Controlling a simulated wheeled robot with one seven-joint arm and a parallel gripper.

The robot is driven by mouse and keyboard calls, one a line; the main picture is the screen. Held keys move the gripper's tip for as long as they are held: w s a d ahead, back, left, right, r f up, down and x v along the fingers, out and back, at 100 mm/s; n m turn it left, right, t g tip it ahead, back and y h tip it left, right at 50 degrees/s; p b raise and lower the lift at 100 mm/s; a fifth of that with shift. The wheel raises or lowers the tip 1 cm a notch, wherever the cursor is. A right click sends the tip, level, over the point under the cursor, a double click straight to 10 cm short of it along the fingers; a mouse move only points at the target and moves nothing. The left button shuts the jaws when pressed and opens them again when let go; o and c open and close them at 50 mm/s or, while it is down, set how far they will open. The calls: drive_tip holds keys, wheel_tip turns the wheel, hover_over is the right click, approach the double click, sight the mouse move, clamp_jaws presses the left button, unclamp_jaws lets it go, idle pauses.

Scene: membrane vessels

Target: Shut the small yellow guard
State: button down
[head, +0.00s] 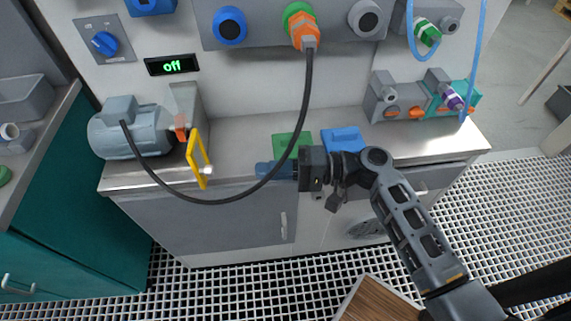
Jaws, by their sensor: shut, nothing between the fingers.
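The small yellow guard (197,158) is an upright open frame at the left of the steel counter. It stands swung out toward the front, beside the orange coupling (181,128) at the end of the grey motor (130,132). Its hinge is too small to make out. My gripper (262,170) is shut and empty at the counter's front edge, pointing left toward the guard. A clear gap lies between the fingertips and the guard.
A black cable (305,105) loops from the orange plug down past my gripper and the guard to the motor. Green (286,141) and blue (342,139) pieces lie behind my gripper. A valve block (405,106) stands at the right. The counter (235,138) behind the guard's right side is clear.

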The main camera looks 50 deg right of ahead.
sight(213, 173)
drive_tip(key=p+x, duration=0.1)
drive_tip(key=x, duration=0.7)
drive_tip(key=shift+p, duration=0.3)
drive_tip(key=shift+a+h, duration=0.2)
drive_tip(key=shift+h, duration=0.1)
